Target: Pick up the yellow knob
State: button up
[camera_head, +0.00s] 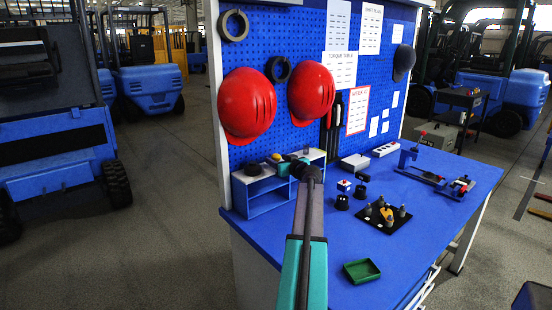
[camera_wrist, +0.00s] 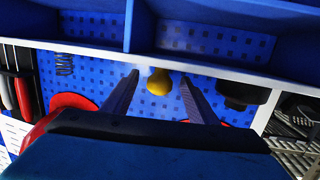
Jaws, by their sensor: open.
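The yellow knob (camera_head: 277,157) is small and rounded, and stands on top of the blue and white shelf unit (camera_head: 266,196) at the back left of the table. In the wrist view the yellow knob (camera_wrist: 159,83) shows in the gap between my two dark fingers, near their tips, with space on both sides. My gripper (camera_head: 291,165) is over the shelf top, just right of the knob in the head view. It is open and empty; its fingers (camera_wrist: 159,76) are spread in the wrist view. I cannot tell whether the tips reach past the knob.
A dark round object (camera_head: 252,169) sits left of the knob on the shelf top. The blue pegboard (camera_head: 262,50) with two red helmets (camera_head: 246,104) rises close behind. A green tray (camera_head: 361,271) and a black plate with pegs (camera_head: 384,215) are on the table (camera_head: 440,205).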

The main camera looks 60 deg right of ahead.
aim_at(278, 155)
jog(key=shift+x, duration=1)
jog(key=c, duration=1.1)
jog(key=shift+r, duration=0.15)
jog(key=shift+r, duration=0.45)
jog(key=shift+s+r+b, duration=0.2)
jog(key=shift+r+b, duration=0.05)
jog(key=shift+r, duration=0.35)
jog(key=shift+s+r+b, duration=0.15)
jog(key=shift+r+b, duration=0.05)
jog(key=shift+r, duration=0.4)
jog(key=s+r+b, duration=0.1)
jog(key=s+b, duration=0.1)
jog(key=s, duration=1.3)
jog(key=shift+s+d+r+b, duration=0.15)
jog(key=shift+d+r+b, duration=0.1)
jog(key=shift+b, duration=0.15)
